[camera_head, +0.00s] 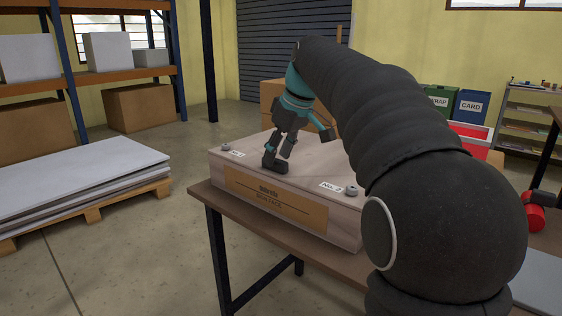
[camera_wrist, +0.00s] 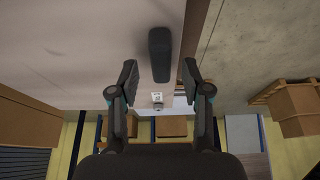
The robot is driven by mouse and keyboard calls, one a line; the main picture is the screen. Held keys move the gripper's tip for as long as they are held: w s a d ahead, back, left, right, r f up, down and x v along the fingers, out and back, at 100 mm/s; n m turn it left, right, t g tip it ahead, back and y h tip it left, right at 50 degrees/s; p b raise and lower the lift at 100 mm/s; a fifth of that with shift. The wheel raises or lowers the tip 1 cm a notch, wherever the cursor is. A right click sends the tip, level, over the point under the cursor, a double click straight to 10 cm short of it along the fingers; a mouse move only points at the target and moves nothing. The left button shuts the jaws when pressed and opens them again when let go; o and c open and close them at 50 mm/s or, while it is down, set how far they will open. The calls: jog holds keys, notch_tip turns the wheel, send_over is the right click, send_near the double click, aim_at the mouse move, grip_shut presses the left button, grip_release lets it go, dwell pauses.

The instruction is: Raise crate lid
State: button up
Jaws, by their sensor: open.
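A pale wooden crate (camera_head: 345,222) with a tan label on its front stands on a brown table. Its pale lid (camera_head: 240,143) lies flat and closed on top; it also fills the upper left of the wrist view (camera_wrist: 90,45). A dark bar-shaped handle (camera_wrist: 159,50) is on the lid, seen between the fingertips in the wrist view. My gripper (camera_head: 300,148) is open low over the lid, and its two fingers (camera_wrist: 159,75) are apart on either side of the handle. Contact cannot be told. In the head view the fingers partly hide the handle.
Small metal fasteners sit at the lid's front corners, by the No. 1 label (camera_head: 237,154) and the No. 2 label (camera_head: 331,187). A pallet of white sheets (camera_head: 75,180) lies left. Cardboard boxes (camera_head: 273,98) stand behind the crate. My arm hides the crate's right side.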

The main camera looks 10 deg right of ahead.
jog(key=shift+x, duration=0.9)
